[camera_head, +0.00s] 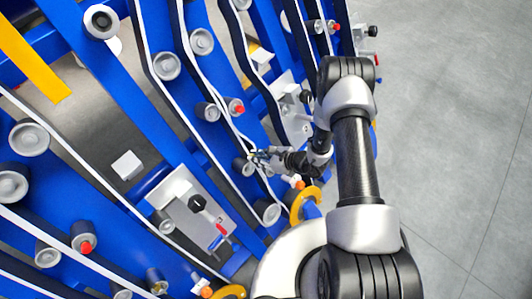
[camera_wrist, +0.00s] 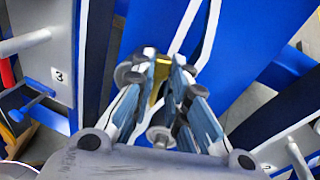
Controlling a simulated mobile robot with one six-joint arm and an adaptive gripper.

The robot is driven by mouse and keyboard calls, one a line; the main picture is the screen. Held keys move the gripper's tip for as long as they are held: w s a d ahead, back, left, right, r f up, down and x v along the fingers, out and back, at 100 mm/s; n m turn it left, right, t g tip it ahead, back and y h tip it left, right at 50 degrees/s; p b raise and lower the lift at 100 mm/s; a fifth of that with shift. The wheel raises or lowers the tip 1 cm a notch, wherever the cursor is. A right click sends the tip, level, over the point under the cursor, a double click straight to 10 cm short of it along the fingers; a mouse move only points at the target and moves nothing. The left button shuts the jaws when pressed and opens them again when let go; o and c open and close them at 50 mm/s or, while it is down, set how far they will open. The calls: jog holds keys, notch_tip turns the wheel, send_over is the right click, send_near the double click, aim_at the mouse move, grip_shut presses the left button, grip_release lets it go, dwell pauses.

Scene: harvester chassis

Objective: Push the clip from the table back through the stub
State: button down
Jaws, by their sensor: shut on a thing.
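My gripper (camera_head: 257,157) is at the blue chassis in the head view, beside a grey round stub (camera_head: 243,166). In the wrist view my gripper (camera_wrist: 163,70) has its fingertips close together on a small gold-yellow piece, which looks like the clip (camera_wrist: 157,82). The fingers hide most of it. A grey and dark stub (camera_wrist: 128,75) shows just left of the fingertips, partly behind the left finger. I cannot tell whether the clip touches the stub. In the head view the clip is too small to make out.
White belts run along the blue chassis bars. A red-tipped roller (camera_head: 236,106) is just above my gripper, and a yellow ring (camera_head: 304,204) lies below right. A grey plate with a black knob (camera_head: 197,202) is at lower left. Grey floor (camera_head: 450,120) is free at right.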

jog(key=w+d+f+m+t, duration=0.1)
jog(key=w+d+f+m+t+h, duration=0.1)
jog(key=w+d+m, duration=0.1)
jog(key=shift+w+d+t, duration=0.1)
jog(key=shift+w+t, duration=0.1)
jog(key=shift+t, duration=0.2)
jog(key=shift+s+d+f+b, duration=0.3)
jog(key=shift+f+b, duration=0.3)
jog(key=shift+f, duration=0.15)
jog(key=shift+s+d+f+b, duration=0.3)
jog(key=shift+s+f+b, duration=0.05)
jog(key=shift+f+b, duration=0.35)
jog(key=shift+s+d+f+b, duration=0.3)
jog(key=shift+f+b, duration=0.25)
jog(key=shift+f, duration=0.2)
jog(key=shift+f, duration=0.15)
jog(key=shift+s+d+f+b, duration=0.25)
jog(key=shift+f+b, duration=0.25)
jog(key=shift+f, duration=0.1)
jog(key=shift+s+d+f+b, duration=0.25)
jog(key=shift+f+b, duration=0.25)
jog(key=shift+f, duration=0.1)
jog(key=shift+s+d+f+b, duration=0.25)
jog(key=shift+f+b, duration=0.25)
jog(key=shift+f, duration=0.1)
jog(key=c, duration=1.5)
grip_release()
jog(key=shift+r, duration=0.1)
